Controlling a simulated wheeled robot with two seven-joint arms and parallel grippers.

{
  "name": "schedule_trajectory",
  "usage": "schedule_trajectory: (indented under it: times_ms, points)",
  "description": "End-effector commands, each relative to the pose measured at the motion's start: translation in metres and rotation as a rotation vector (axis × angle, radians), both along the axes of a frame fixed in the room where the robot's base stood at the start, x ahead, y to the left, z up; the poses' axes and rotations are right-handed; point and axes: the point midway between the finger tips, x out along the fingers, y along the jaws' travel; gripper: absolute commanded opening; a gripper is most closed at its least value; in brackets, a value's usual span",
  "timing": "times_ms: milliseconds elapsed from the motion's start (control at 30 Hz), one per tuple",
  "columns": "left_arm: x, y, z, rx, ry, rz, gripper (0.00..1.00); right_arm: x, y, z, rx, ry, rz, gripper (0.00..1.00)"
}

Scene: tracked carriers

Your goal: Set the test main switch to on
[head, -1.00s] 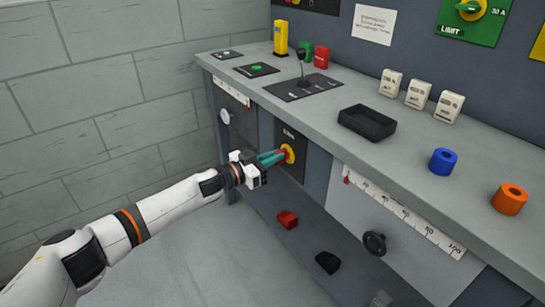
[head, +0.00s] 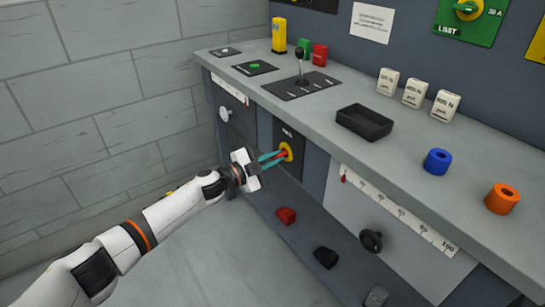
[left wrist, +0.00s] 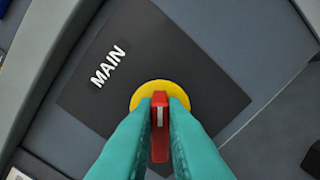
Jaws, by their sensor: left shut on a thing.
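The main switch is a red handle (left wrist: 160,128) on a yellow disc (left wrist: 160,92), set in a dark panel marked MAIN (left wrist: 212,88) on the bench front. In the left wrist view the handle stands between the two teal fingers of my left gripper (left wrist: 159,110), which is shut on it. The handle's white mark points toward the top of that view. In the head view my left gripper (head: 272,160) reaches the yellow disc (head: 286,151) from the left. The fingers hide part of the handle. My right gripper is not in view.
The bench top (head: 330,108) overhangs the switch panel. A black knob (head: 371,241) and a ruled scale (head: 400,213) are to the right. A red block (head: 286,215) and a black block (head: 326,257) lie below.

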Motion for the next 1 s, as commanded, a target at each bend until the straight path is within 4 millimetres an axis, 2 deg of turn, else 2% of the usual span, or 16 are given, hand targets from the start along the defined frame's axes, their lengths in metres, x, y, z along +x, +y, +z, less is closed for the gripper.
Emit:
schedule_trajectory:
  times_ms: [400, 667, 800, 1000]
  points:
    - [-0.002, -0.002, -0.006, 0.227, -0.312, -0.002, 0.0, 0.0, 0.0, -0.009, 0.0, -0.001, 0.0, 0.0]
    - [-0.003, -0.002, -0.008, 0.337, -0.46, -0.001, 0.0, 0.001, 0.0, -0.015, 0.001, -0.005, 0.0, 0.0]
    - [-0.003, -0.002, -0.009, 0.375, -0.515, -0.002, 0.0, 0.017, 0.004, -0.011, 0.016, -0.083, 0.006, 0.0]
    - [-0.003, -0.002, -0.009, 0.407, -0.559, -0.002, 0.0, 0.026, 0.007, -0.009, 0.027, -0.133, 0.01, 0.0]
